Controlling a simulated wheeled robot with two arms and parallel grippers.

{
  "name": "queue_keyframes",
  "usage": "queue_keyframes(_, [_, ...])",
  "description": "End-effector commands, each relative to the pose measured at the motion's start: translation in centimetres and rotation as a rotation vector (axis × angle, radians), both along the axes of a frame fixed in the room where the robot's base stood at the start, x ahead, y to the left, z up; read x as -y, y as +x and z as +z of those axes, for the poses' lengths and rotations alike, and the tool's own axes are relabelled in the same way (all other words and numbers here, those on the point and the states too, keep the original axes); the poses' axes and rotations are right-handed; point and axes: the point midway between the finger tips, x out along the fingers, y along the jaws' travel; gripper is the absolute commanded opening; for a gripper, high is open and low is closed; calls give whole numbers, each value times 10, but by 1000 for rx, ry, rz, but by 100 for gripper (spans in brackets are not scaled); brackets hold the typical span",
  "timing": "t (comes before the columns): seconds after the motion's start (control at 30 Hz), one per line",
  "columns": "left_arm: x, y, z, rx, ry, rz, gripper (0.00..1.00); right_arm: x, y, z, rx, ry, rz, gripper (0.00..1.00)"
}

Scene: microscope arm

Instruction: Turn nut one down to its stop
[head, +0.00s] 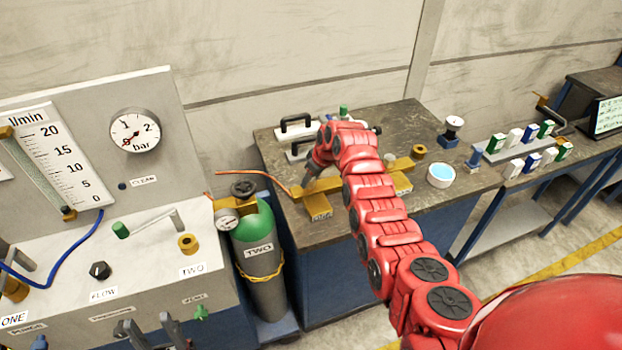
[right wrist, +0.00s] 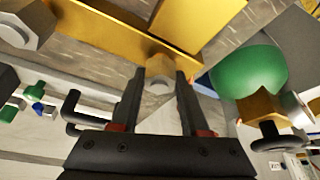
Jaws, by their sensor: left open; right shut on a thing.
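A brass bar fitting (head: 325,186) lies on the dark workbench, with small labels in front of it that I cannot read. In the right wrist view, a nut (right wrist: 160,72) on the brass bar (right wrist: 135,22) sits between the fingers of my right gripper (right wrist: 159,82), which is shut on it. Another nut (right wrist: 26,26) shows at the upper left there. I cannot read which nut is number one. In the head view my red right arm hides much of the fitting and the held nut. My left gripper (head: 150,334) is open and empty at the bottom left, low before the panel.
A copper tube (head: 250,173) runs to the fitting. A blue-filled dish (head: 441,175) and a brass ring (head: 419,151) lie right of my arm. A gauge panel (head: 88,130) stands at left.

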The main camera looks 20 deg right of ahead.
Motion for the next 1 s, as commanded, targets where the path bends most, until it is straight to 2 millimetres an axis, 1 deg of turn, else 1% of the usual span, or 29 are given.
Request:
queue_keyframes(0.17, [0,0,-6,0,0,0,50,-3,0,-2,3,0,-101,0])
queue_keyframes(0.37, [0,0,-19,0,0,0,50,-3,1,-3,7,-1,-276,0])
queue_keyframes(0.7, [0,0,-55,0,0,0,50,-5,1,-4,5,0,-595,0])
queue_keyframes(1.0, [0,0,-83,0,0,0,50,-7,1,-4,3,0,-819,0])
